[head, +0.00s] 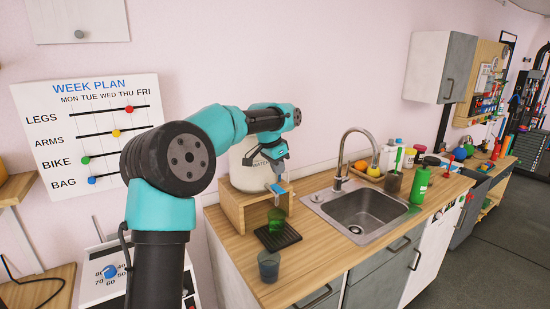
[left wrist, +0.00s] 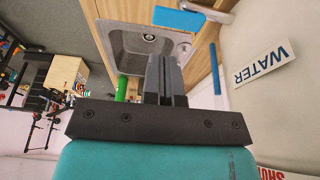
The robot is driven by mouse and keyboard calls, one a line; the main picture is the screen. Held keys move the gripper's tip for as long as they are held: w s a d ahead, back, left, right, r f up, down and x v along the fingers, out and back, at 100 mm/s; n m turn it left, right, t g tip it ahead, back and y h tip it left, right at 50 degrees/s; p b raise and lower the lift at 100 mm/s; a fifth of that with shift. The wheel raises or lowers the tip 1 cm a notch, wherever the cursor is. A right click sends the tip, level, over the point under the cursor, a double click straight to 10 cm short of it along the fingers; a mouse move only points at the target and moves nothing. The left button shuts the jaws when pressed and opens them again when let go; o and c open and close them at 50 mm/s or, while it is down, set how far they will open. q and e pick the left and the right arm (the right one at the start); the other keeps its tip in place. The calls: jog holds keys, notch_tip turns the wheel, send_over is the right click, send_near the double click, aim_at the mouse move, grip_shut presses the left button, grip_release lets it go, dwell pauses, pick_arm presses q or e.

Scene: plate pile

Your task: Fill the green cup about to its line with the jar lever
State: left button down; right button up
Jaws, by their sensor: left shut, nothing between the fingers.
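The white jar (head: 246,165) with a WATER label stands on a wooden stand (head: 235,205); the label (left wrist: 262,62) also shows in the left wrist view. Its blue lever (head: 282,187) sticks out at the front, and a blue bar (left wrist: 180,19) shows beyond my fingers in the left wrist view. The green cup (head: 277,218) stands upright below the tap on a black ribbed tray (head: 283,238). Its line and contents are too small to tell. My left gripper (head: 279,168) is shut and empty, just above the lever; touching cannot be told. My right gripper is out of view.
A grey-blue cup (head: 268,266) stands near the counter's front edge. The sink (head: 362,210) with a curved faucet (head: 343,158) lies to the right. A green bottle (head: 420,184) and several containers stand beyond it. My left arm covers the left part of the head view.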

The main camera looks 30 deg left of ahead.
aim_at(282, 191)
pick_arm(q)
jog(key=x, duration=0.4)
jog(key=s+x, duration=0.1)
jog(key=x, duration=0.1)
jog(key=shift+w+a+f, duration=0.1)
jog(key=shift+a+f, duration=0.1)
jog(key=shift+f, duration=0.1)
jog(key=shift+d, duration=0.1)
